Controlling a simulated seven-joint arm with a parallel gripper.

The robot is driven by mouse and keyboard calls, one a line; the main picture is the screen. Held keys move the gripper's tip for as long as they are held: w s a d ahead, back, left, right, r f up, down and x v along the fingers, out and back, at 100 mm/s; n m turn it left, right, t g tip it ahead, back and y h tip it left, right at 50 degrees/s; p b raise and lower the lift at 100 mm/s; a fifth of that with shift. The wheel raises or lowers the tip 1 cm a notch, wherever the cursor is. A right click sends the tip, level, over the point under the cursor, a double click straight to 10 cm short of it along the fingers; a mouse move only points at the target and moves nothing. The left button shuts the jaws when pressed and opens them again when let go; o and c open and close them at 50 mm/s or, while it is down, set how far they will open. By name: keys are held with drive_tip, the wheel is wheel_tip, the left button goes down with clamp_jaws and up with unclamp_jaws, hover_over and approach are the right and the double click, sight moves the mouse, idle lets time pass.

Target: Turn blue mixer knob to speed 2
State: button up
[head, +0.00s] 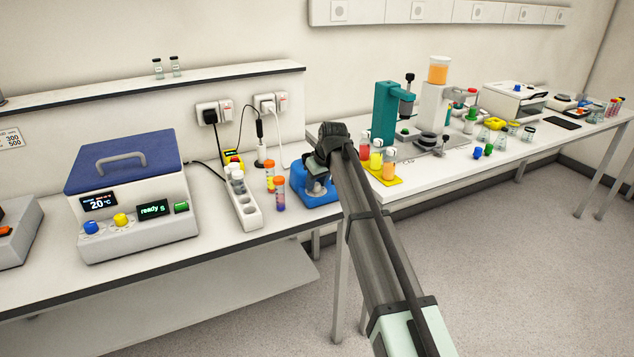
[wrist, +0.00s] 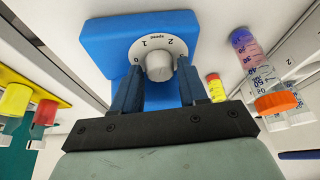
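The blue mixer (head: 309,197) stands on the bench left of my forearm in the head view. My gripper (wrist: 160,76) is open, with one dark finger on each side of the knob. A small gap seems to show beside the knob; contact is unclear. In the head view my gripper (head: 317,166) is over the mixer, covering its dial.
Orange-capped tubes (head: 279,193) and a white rack (head: 244,205) stand close left of the mixer. A yellow tray (head: 388,180) with coloured bottles is close on the right. A blue-lidded bath (head: 125,160) stands farther left. The floor in front is clear.

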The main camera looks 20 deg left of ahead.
drive_tip(key=c, duration=0.7)
drive_tip(key=shift+m+t+h, duration=0.4)
drive_tip(key=shift+m+h, duration=0.1)
drive_tip(key=shift+m, duration=0.9)
drive_tip(key=o, duration=1)
drive_tip(key=shift+r, duration=0.1)
drive_tip(key=v, duration=1.3)
drive_tip(key=shift+s+r, duration=0.15)
drive_tip(key=shift+r, duration=0.15)
